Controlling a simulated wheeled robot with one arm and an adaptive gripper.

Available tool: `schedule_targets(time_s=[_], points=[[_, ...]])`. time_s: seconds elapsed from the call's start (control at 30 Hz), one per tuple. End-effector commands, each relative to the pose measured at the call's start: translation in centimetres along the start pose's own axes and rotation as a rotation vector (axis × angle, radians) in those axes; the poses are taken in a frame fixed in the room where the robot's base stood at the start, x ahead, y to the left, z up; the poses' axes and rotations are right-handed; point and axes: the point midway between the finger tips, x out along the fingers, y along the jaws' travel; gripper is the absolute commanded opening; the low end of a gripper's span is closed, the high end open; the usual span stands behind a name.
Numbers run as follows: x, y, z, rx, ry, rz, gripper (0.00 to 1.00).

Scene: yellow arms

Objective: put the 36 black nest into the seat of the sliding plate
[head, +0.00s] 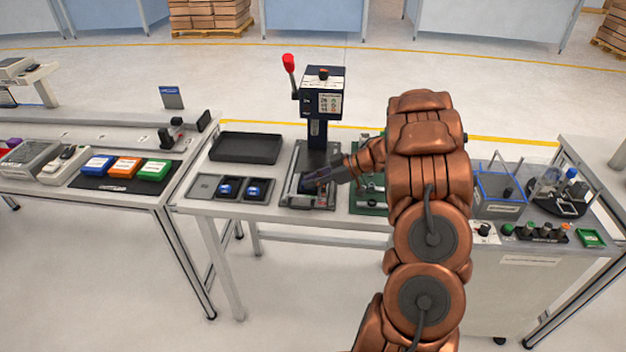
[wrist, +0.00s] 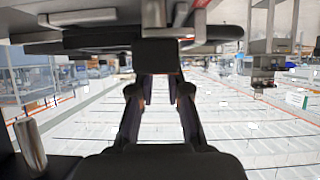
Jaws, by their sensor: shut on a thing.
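My gripper (head: 318,177) is low over the sliding plate (head: 292,199) at the foot of the press, reaching in from the right. In the wrist view my gripper (wrist: 159,88) has its two fingers closed in on a dark block, the black nest (wrist: 157,56), at their tips. The number on the nest cannot be read. The seat of the plate is mostly hidden by the gripper in the head view. Whether the nest touches the seat cannot be told.
The press (head: 323,100) with a red-knobbed lever stands just behind the plate. Left are a tray with two dark nests with blue parts (head: 227,188) and an empty black tray (head: 246,148). A green fixture (head: 369,203) is close on the right, partly behind my arm.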

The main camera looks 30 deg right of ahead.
Motion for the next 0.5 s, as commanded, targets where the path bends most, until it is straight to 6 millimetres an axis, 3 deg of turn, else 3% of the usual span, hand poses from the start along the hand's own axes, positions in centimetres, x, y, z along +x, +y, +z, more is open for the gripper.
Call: schedule_targets(time_s=[0.5], points=[[0.18, 0.02, 0.3, 0.001, 0.001, 0.0, 0.0]])
